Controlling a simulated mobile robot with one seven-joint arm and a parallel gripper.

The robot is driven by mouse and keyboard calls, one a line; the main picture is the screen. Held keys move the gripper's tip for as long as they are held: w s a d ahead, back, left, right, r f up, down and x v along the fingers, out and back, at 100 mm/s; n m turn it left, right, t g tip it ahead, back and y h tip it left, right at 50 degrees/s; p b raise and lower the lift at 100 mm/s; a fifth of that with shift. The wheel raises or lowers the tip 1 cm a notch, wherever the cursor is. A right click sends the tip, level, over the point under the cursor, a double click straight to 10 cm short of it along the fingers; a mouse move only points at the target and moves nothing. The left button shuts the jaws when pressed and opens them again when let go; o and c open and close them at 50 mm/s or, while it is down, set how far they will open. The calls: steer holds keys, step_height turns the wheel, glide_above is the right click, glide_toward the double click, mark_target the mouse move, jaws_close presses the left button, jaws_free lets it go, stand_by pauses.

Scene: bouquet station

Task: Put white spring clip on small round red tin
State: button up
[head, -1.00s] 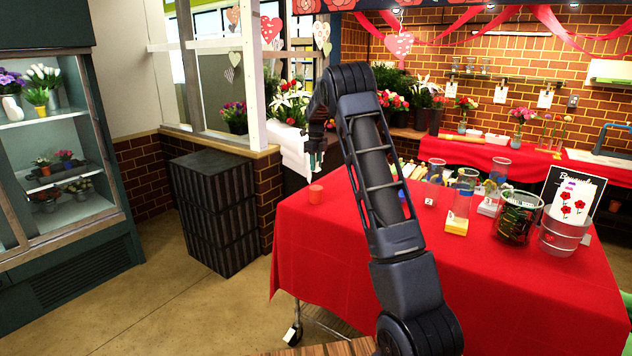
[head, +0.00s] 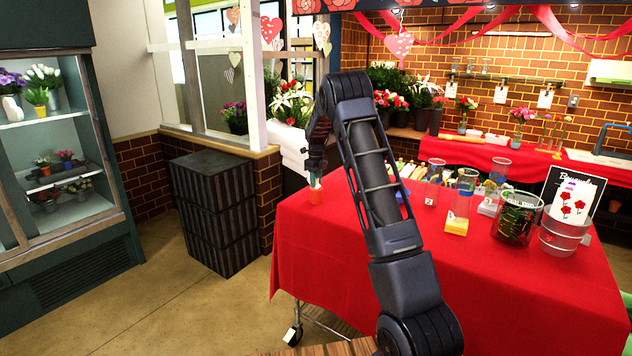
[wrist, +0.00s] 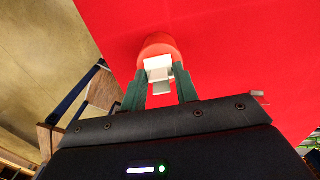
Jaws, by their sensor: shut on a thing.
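The small round red tin (head: 315,196) stands near the far left corner of the red-covered table. My gripper (head: 315,174) points down right above it. In the wrist view my gripper (wrist: 160,80) is shut on the white spring clip (wrist: 158,64), which sits between the two green fingers. The clip overlaps the red tin (wrist: 157,42) in that view. In the head view the clip shows only as a small pale patch just over the tin's top. I cannot tell whether the clip touches the tin.
The red tablecloth (head: 330,245) is bare around the tin. Glass vases (head: 462,195), a dark glass vessel (head: 517,215) and a metal bucket (head: 562,232) stand farther right. Black crates (head: 215,210) are stacked on the floor left of the table.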

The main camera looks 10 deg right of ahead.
steer(key=shift+f, duration=0.15)
steer(key=o, duration=1)
steer(key=shift+c, duration=0.2)
step_height(320, 180, up, 11)
steer(key=s+d+r+n+t, duration=0.1)
steer(key=s+d+r+n, duration=0.15)
steer(key=s+r, duration=0.3)
steer(key=s+d+r+n, duration=0.1)
steer(key=s+r+n, duration=0.35)
steer(key=s, duration=0.25)
steer(key=s+d+r+n+t, duration=0.1)
steer(key=s+r+n, duration=0.2)
steer(key=s, duration=0.5)
steer(key=s+d+r+n, duration=0.1)
steer(key=s+r+n, duration=0.15)
steer(key=s, duration=0.65)
steer(key=s+f+n+t, duration=0.1)
steer(key=s+f+n, duration=0.3)
steer(key=s, duration=1)
steer(key=s+f+n+t, duration=0.1)
steer(key=s+f+n, duration=0.2)
steer(key=s+n, duration=0.7)
steer(key=s, duration=0.3)
steer(key=shift+s+f+t, duration=0.3)
steer(key=shift+s+f, duration=0.05)
